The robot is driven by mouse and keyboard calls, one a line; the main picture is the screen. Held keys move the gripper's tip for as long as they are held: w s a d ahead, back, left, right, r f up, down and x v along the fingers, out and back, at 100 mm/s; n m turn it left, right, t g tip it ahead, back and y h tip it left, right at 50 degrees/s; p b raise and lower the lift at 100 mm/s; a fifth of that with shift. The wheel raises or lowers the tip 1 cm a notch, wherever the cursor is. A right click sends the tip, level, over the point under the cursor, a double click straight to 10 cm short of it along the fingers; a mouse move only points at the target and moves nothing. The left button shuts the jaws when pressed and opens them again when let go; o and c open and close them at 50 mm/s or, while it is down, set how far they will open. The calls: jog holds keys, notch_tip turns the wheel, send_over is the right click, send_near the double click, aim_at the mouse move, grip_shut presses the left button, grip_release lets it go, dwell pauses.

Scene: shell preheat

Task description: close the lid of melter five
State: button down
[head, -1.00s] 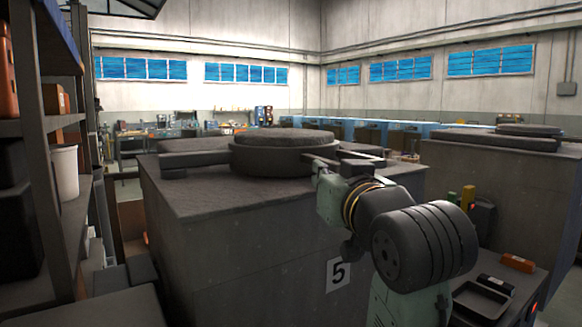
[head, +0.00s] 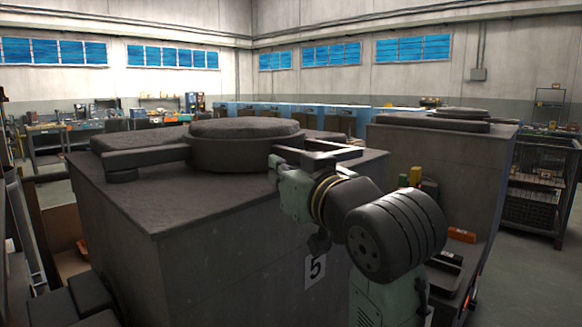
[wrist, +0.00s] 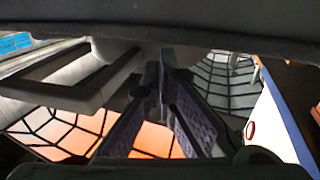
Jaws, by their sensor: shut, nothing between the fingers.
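Melter five (head: 230,250) is a large dark grey block with a "5" plate (head: 315,270) on its front. Its round lid (head: 245,128) lies about flat over a round collar on top; I cannot tell whether a gap remains under it. A rectangular handle loop (head: 345,154) sticks out to the right of the lid, behind my wrist. In the wrist view the handle (wrist: 60,85) is at the left, beside my gripper (wrist: 166,75). My gripper is shut and empty; I cannot tell whether it touches the handle.
A second melter with a lid (head: 440,125) stands to the right. A low surface with an orange block (head: 461,235) and a dark tray lies right of my arm. A wire cage trolley (head: 540,190) stands farther right. Open floor shows at the far right.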

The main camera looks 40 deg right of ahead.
aim_at(262, 158)
jog(key=p+x, duration=0.2)
jog(key=x, duration=0.6)
jog(key=shift+w+d, duration=0.15)
jog(key=shift+w+d+f, duration=0.15)
jog(key=shift+w+d, duration=0.5)
jog(key=shift+w, duration=0.15)
jog(key=shift+s+a, duration=0.1)
jog(key=shift+s, duration=0.05)
